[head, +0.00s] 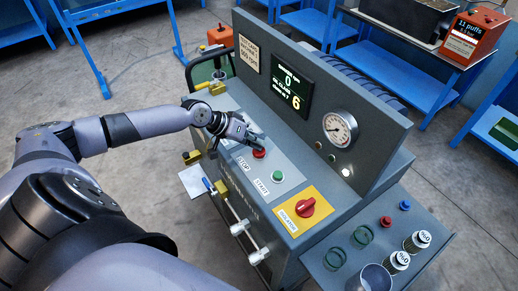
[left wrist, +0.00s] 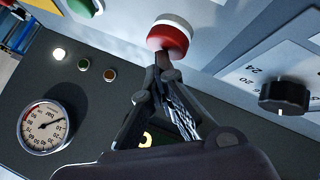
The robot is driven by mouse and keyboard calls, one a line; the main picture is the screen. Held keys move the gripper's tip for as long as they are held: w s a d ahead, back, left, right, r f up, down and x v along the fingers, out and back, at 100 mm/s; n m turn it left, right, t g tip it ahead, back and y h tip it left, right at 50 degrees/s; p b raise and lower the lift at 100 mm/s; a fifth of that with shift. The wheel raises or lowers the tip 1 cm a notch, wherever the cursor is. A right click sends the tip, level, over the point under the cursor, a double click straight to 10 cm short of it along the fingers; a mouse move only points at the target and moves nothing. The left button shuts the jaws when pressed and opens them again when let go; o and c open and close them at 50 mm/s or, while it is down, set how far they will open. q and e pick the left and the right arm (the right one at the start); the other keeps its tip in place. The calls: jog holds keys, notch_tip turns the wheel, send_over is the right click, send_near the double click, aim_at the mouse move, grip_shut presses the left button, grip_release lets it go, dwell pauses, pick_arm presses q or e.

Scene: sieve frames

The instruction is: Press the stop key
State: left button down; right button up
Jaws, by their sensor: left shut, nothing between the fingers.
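The red stop key (head: 259,153) sits on the sloping grey panel beside its STOP label (head: 243,163). In the left wrist view the stop key (left wrist: 169,36) is a red cap with a pale ring behind it. My left gripper (head: 256,144) is shut and empty, its fingertips right at the key in the head view. In the left wrist view the left gripper's fingertips (left wrist: 163,60) overlap the key's near edge. I cannot tell whether they touch it. Part of the key is hidden behind the fingers. My right gripper is out of view.
A green start key (head: 278,176) and a red isolator switch (head: 305,207) on yellow lie along the same panel. An upright board behind carries a display (head: 291,88) and a gauge (head: 340,129). A black knob (left wrist: 285,96) is near the gripper. A side shelf (head: 335,250) holds small parts.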

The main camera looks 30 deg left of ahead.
pick_arm(q)
jog(key=shift+r+p, duration=0.6)
jog(key=shift+r, duration=0.15)
notch_tip(320, 180, up, 5)
jog(key=p, duration=0.4)
jog(key=shift+r+p, duration=0.1)
jog(key=shift+p, duration=0.25)
dwell(0.3)
